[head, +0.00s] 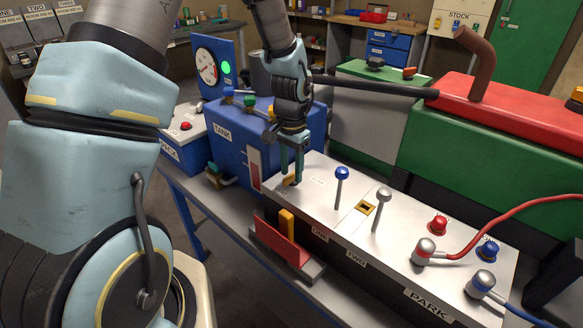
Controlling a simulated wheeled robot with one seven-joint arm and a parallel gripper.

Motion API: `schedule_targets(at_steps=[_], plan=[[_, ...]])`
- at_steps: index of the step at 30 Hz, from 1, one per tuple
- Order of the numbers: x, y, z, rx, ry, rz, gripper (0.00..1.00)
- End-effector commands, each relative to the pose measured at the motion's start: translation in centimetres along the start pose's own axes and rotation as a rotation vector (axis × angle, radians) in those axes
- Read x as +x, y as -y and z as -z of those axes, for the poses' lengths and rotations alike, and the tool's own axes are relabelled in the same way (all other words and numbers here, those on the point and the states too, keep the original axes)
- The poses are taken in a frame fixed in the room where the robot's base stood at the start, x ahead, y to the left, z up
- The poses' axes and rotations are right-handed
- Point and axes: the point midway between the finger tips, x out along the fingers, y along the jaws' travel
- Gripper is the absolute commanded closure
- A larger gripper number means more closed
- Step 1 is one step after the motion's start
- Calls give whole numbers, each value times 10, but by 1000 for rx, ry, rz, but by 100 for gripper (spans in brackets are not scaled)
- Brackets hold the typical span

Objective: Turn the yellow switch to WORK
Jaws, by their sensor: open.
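The control panel (325,208) is a long pale box top running from the middle to the lower right. A small yellow-orange knob (290,181), which looks like the yellow switch, sits at the panel's far left end. My gripper (292,174) points down over it with its fingers apart. The fingertips are at the knob and partly hide it; I cannot tell whether they touch it. The knob's setting and the small print beside it are too small to read, and I see no readable WORK mark.
Right of my gripper stand a blue-knobbed lever (342,174) and a grey-knobbed lever (383,195). Plugs with red (490,207) and blue cables lie farther right. A red bracket (281,240) with a yellow piece is in front. The blue tank (232,137) stands close behind left.

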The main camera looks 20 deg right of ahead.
Motion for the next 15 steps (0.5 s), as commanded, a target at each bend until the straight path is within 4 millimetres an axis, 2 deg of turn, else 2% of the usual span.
schedule_targets(at_steps=[10,15], plan=[[5,0,0,0,-1,1,55],[5,0,0,-1,-1,1,73]])
